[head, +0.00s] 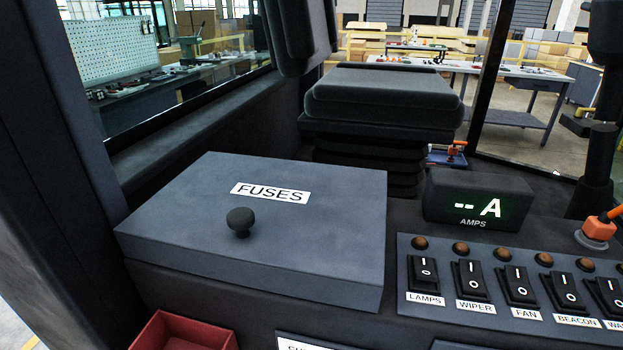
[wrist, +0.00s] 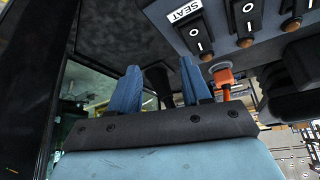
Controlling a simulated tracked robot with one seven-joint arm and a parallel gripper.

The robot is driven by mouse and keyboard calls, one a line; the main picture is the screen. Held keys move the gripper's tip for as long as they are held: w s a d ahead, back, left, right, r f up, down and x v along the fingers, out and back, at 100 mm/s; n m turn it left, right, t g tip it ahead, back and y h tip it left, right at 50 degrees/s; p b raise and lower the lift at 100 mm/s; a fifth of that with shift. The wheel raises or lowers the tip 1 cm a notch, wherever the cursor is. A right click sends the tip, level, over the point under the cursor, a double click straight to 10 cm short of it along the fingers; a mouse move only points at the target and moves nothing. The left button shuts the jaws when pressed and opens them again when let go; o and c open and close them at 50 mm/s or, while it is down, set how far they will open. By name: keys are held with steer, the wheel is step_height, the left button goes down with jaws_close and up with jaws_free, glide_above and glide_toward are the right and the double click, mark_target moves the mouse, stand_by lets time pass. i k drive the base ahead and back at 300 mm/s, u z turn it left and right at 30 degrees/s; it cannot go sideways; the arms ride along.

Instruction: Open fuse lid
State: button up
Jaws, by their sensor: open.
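The fuse lid (head: 300,235) is a grey box cover with a white FUSES label (head: 270,193) and a round dark knob (head: 240,221) near its front edge. In the head view it lies flat and closed. My gripper (wrist: 162,85) shows only in the wrist view, with two blue fingers apart and nothing between them. It is not in the head view, and the fuse lid is not seen in the wrist view.
Right of the lid are the AMPS display (head: 477,200) and a row of labelled rocker switches (head: 515,285). A red tray (head: 183,331) sits below the lid's front. A seat (head: 383,100) stands behind. An orange part (wrist: 223,77) shows beyond my fingers in the wrist view.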

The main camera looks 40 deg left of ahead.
mark_target(317, 232)
steer(key=u, duration=0.65)
steer(key=k, duration=0.6)
steer(key=u, duration=0.25)
